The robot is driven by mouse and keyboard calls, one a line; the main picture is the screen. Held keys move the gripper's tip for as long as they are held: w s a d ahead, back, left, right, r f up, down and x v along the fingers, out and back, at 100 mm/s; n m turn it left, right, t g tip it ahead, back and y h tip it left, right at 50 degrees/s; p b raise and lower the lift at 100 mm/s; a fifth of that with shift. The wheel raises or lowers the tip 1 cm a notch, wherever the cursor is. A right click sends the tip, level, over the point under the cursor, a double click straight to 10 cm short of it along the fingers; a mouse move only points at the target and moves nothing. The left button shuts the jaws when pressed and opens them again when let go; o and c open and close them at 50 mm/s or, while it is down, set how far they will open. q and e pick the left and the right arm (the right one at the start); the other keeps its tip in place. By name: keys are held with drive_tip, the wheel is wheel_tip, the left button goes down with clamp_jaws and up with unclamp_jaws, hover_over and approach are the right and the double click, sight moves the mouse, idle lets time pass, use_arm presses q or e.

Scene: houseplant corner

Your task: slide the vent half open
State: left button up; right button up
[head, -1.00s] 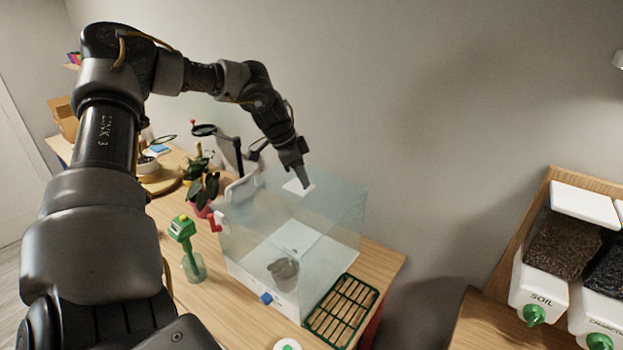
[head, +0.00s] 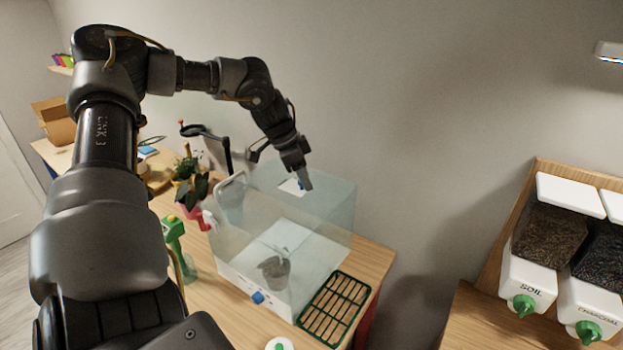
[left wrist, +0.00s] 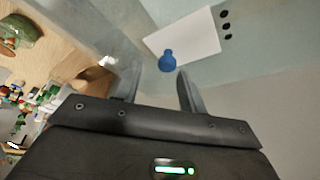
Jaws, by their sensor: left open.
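The vent is a white sliding plate (head: 290,187) on the top of a clear, box-shaped case (head: 325,215). In the left wrist view the white plate (left wrist: 190,38) carries a blue knob (left wrist: 167,58), and three dark holes (left wrist: 226,25) lie uncovered beside its right edge. My left gripper (head: 305,185) is over the top of the case, beside the plate. Its fingers (left wrist: 160,74) are open, one on each side of the knob in that view. I cannot tell whether they touch it. My right gripper is out of view.
A dark pot (head: 275,270) stands inside the case. A green spray bottle (head: 175,240) and a potted plant (head: 190,188) stand left of it; a green-framed slatted tray (head: 333,308) lies at its front right. Soil and charcoal dispensers (head: 530,280) are at the far right.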

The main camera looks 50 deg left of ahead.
sight(288, 192)
use_arm(q)
drive_tip(key=shift+s+a+r, duration=0.1)
drive_tip(key=shift+a+r, duration=0.05)
drive_tip(key=shift+a, duration=0.05)
drive_tip(key=b+v, duration=0.3)
drive_tip(key=v, duration=0.7)
drive_tip(key=shift+r, duration=0.2)
